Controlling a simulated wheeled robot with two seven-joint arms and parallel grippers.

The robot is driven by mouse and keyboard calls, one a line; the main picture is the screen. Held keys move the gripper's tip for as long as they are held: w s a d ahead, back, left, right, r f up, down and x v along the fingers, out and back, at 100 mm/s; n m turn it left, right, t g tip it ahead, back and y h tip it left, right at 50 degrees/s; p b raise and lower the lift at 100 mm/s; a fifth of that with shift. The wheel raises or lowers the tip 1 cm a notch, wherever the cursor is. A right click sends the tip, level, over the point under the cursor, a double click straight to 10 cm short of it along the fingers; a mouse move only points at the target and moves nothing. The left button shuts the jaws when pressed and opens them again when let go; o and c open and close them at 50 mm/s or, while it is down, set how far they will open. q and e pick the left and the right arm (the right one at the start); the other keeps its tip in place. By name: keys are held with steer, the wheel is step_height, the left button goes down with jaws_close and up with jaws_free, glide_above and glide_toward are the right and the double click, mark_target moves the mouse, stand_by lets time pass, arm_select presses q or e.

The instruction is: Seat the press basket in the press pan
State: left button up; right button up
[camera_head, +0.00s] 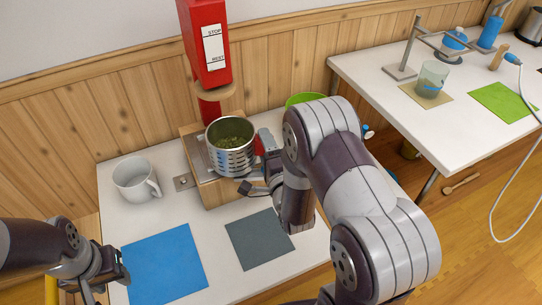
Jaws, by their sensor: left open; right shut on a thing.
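The press basket (231,159) is a perforated metal cylinder with green leafy stuff inside. It stands about upright over the wooden press block (218,194), below the red press (204,45). The press pan (194,153) shows only as a grey metal edge left of the basket; the rest is hidden. I cannot tell whether the basket touches the pan. My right gripper (259,160) is shut on the basket's right side, its fingers partly hidden by my arm. My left gripper (112,285) is open and empty at the lower left, beside the blue mat.
A white mug (136,179) stands left of the block. A blue mat (164,265) and a grey mat (259,239) lie in front. A green bowl (304,98) is partly behind my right arm. A second table (440,120) with a glass jar (432,78) stands at the right.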

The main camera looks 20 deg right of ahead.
steer(key=shift+w+a+b, duration=0.15)
steer(key=shift+w+b, duration=0.95)
steer(key=shift+w, duration=3.3)
steer(key=shift+r, duration=0.1)
steer(key=shift+s+f+b, duration=0.15)
steer(key=shift+f+b, duration=0.5)
steer(key=shift+f, duration=0.05)
steer(key=shift+r, duration=0.1)
